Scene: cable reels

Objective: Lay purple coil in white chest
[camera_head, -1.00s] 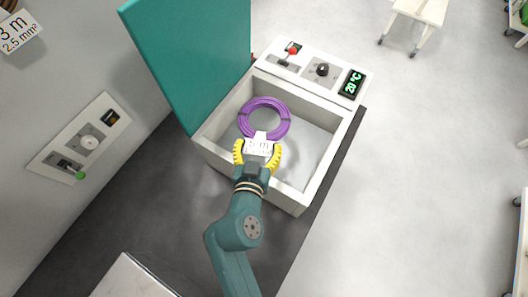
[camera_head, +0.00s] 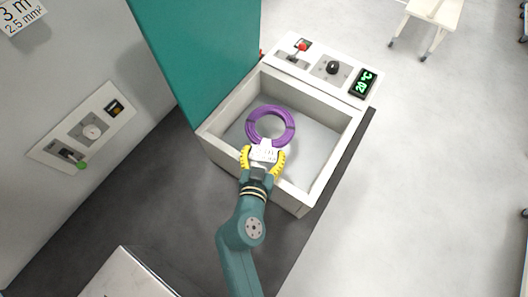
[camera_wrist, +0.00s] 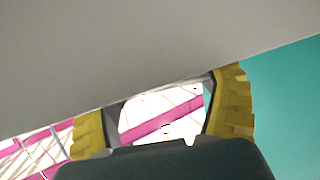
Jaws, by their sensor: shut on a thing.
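The purple coil (camera_head: 253,128) is a ring with a white tag (camera_head: 264,152) at its near side. In the head view it is over the inside of the open white chest (camera_head: 330,169), towards its left side. My gripper (camera_head: 263,161) has its yellow fingers closed on the tag, at the chest's near-left wall. I cannot tell if the coil touches the chest floor. The chest's teal lid (camera_head: 195,55) stands raised. In the wrist view, the yellow fingers (camera_wrist: 163,112) frame a white and pink patch, and a grey surface covers the upper part; the coil cannot be made out.
A control panel with a red-tipped lever (camera_head: 301,47), a knob (camera_head: 333,68) and a green display (camera_head: 364,82) adjoins the chest's back. A wall panel (camera_head: 85,132) is at left. The chest's right half is empty. Grey floor lies open at right.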

